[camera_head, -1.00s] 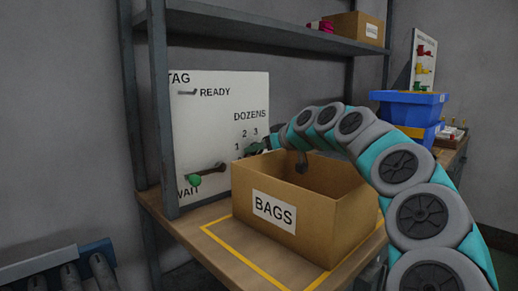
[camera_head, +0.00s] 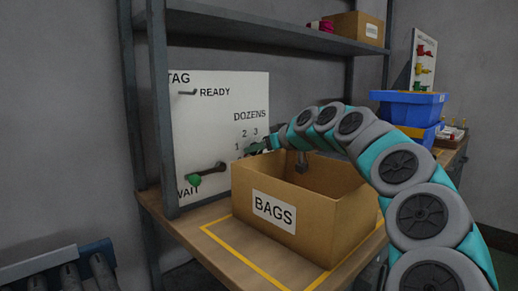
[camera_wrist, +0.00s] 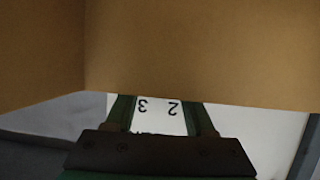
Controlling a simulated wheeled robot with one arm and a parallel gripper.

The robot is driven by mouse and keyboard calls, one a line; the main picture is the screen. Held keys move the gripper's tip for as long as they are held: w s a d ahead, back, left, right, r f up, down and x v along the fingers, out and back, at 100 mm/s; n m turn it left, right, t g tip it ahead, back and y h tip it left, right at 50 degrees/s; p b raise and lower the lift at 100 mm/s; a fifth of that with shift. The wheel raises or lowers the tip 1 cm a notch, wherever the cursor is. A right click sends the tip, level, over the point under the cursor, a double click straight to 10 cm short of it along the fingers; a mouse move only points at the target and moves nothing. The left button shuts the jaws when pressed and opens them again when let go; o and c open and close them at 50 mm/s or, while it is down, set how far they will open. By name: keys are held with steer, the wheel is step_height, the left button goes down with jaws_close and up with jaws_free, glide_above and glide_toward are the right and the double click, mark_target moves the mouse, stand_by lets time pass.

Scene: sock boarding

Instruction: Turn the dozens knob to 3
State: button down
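The white panel (camera_head: 215,125) with the word DOZENS and the numerals 1, 2 and 3 stands at the back of the shelf bench. My gripper (camera_head: 256,147) is at the panel, just below the 2 and 3. In the wrist view my gripper (camera_wrist: 162,112) has its two green fingers apart, with the panel (camera_wrist: 160,120) and upside-down 3 and 2 showing between them. The dozens knob is hidden behind my gripper, so its pointing direction and any contact cannot be told.
An open cardboard box labelled BAGS (camera_head: 273,211) stands right below my wrist; its wall (camera_wrist: 190,50) fills much of the wrist view. A green-tipped lever (camera_head: 195,181) sits lower left on the panel near WAIT. A shelf (camera_head: 260,27) hangs above.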

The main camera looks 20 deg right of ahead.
steer(key=shift+c, duration=1.4)
jaws_free()
steer(key=b+v, duration=0.1)
steer(key=v, duration=0.6)
steer(key=shift+s, duration=0.35)
steer(key=shift+r, duration=0.1)
